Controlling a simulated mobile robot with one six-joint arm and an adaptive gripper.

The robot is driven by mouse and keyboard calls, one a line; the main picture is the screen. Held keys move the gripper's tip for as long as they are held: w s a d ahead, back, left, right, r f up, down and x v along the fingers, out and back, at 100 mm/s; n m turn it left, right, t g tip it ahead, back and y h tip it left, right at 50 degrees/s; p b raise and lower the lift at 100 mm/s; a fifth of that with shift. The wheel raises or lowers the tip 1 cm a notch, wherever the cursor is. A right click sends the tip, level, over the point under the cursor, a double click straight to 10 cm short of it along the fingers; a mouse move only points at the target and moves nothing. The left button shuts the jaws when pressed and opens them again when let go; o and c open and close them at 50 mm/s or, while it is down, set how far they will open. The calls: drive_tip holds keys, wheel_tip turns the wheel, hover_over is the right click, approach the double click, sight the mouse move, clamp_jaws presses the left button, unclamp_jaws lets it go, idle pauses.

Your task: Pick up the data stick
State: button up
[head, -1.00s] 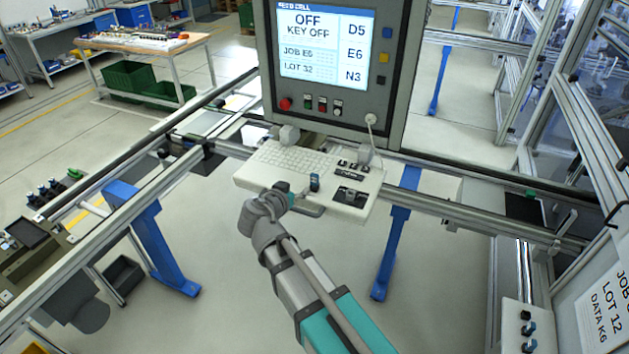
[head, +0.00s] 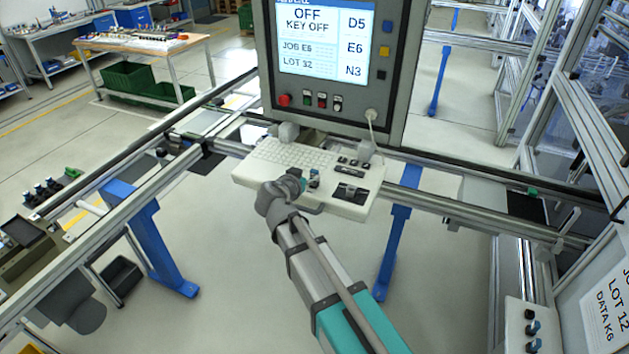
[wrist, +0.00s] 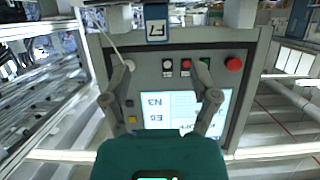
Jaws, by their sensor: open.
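The data stick is a small blue upright piece (head: 314,177) on the white keyboard shelf, at the right of the keys in the head view. In the wrist view a blue piece with a white label (wrist: 157,22), which looks like the stick, stands at the top, beyond my fingertips and roughly centred between them. My gripper (head: 301,183) is just left of the stick in the head view, partly hidden by my own wrist. In the wrist view my gripper (wrist: 163,76) has its two grey fingers spread, with nothing between them. Whether a finger touches the stick cannot be told.
The white shelf (head: 247,178) carries a keyboard (head: 293,157) and a black slotted block (head: 350,193) right of the stick. The control panel (head: 390,100) rises behind it, with a screen and buttons. Metal rails (head: 455,206) run to both sides.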

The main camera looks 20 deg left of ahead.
sight(313, 172)
drive_tip(key=shift+w+f, duration=0.2)
drive_tip(key=shift+w, duration=0.3)
drive_tip(key=shift+b+x, duration=1.15)
drive_tip(key=shift+x, duration=1.45)
drive_tip(key=shift+s+d+f, duration=0.1)
drive_tip(key=shift+d, duration=0.05)
